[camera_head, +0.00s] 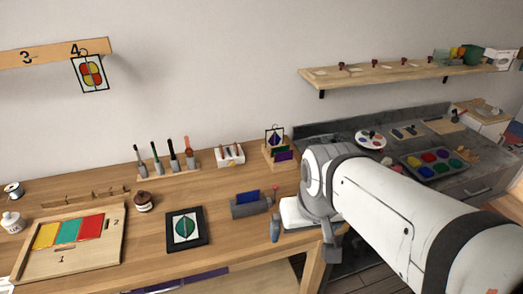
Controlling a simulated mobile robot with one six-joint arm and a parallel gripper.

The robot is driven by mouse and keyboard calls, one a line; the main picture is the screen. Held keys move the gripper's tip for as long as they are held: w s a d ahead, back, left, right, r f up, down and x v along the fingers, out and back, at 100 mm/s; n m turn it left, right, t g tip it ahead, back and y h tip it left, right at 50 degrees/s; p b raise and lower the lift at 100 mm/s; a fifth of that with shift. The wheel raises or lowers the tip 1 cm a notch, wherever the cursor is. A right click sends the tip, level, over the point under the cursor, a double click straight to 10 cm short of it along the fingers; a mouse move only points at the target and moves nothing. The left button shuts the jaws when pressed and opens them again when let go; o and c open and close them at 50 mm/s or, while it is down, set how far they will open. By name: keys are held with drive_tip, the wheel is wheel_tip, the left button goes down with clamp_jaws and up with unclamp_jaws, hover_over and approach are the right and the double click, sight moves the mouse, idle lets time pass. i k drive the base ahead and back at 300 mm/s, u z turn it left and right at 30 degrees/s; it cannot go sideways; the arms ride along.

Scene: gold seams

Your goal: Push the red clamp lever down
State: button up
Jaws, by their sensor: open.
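A grey clamp (250,209) stands near the front edge of the wooden bench, with a blue piece upright in it. A thin lever with a small red tip (273,188) rises at its right end, looking roughly upright. My gripper (303,236) is just right of the clamp, near the bench's front edge. It is open, with nothing visible between its fingers. It looks apart from the lever, though the depth between them is hard to tell. My arm hides the bench right of the clamp.
A black-framed card with a green leaf shape (184,228) lies left of the clamp. A wooden tray with coloured panels (110,249) lies further left. Behind stand a rack of tools (168,168), a white holder (230,160) and a wooden card stand (283,157). Bare bench lies between them.

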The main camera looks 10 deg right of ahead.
sight(276, 187)
drive_tip(key=u, duration=0.1)
drive_tip(key=k, duration=0.9)
drive_tip(key=z, duration=0.4)
drive_tip(key=i, duration=1.4)
drive_tip(key=u, duration=0.55)
